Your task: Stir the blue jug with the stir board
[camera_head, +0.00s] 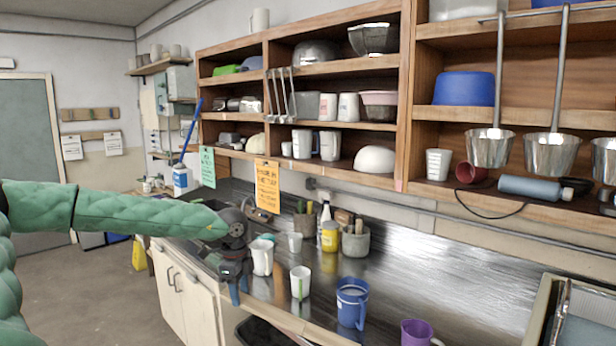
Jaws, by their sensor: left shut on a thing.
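The blue jug (351,304) stands upright on the dark metal counter, right of the middle. My left gripper (239,294) points down near the counter's front edge, left of the blue jug and apart from it. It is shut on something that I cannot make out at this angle. I cannot pick out the stir board with certainty. A white jug (262,258) is just behind and right of my left gripper. My right gripper is not in view.
A white cup (300,283) stands between my left gripper and the blue jug. A purple mug (417,333) is to the jug's right, near the front. A yellow bottle (329,237) and grey pot (355,241) stand behind. The counter (440,275) is clear behind the purple mug.

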